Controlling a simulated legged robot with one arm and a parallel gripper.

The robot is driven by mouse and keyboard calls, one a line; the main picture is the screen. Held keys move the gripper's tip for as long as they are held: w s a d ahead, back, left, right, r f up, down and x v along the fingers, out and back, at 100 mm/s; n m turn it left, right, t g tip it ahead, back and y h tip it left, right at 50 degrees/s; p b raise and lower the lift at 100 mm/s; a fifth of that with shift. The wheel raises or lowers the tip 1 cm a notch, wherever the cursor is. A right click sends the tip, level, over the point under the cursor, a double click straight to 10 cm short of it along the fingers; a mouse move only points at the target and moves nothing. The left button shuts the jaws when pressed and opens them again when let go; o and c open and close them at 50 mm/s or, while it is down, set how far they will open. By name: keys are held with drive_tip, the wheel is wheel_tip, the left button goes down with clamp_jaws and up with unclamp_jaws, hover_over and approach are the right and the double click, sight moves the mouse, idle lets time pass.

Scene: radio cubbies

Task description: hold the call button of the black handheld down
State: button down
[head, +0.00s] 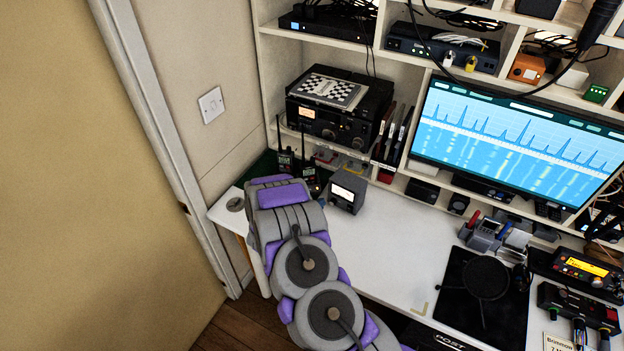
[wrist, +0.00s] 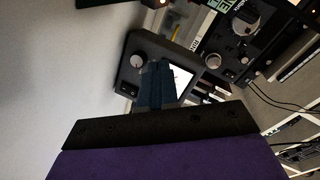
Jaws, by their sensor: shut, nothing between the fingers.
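Two dark handhelds with upright antennas stand at the left end of the desk in the head view. One handheld (head: 286,160) is at the left; the other handheld (head: 311,177) is closer to the meter box. Both look black, and my arm partly covers them. I cannot make out a call button on either. In the wrist view my gripper (wrist: 156,68) is shut and empty, in front of the grey meter box (wrist: 132,72). No handheld is clearly seen there. In the head view my gripper is hidden behind my arm.
The meter box (head: 347,190) stands just right of the handhelds. A large black radio (head: 335,118) sits in the shelf above. The wall and light switch (head: 211,104) are at the left. The white desk (head: 385,240) is clear in the middle; a monitor (head: 515,135) stands at the right.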

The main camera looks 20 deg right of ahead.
sight(312, 178)
drive_tip(key=w, duration=0.3)
drive_tip(key=w+d+p, duration=0.1)
drive_tip(key=w, duration=0.3)
drive_tip(key=shift+w+d, duration=0.2)
drive_tip(key=shift+w, duration=0.5)
drive_tip(key=shift+d, duration=0.1)
idle(1.4)
drive_tip(key=shift+w, duration=0.35)
drive_tip(key=shift+w+d+r, duration=0.1)
drive_tip(key=shift+w, duration=0.25)
idle(1.6)
drive_tip(key=shift+s, duration=0.15)
idle(0.4)
drive_tip(key=shift+s+b, duration=0.3)
drive_tip(key=shift+s, duration=0.35)
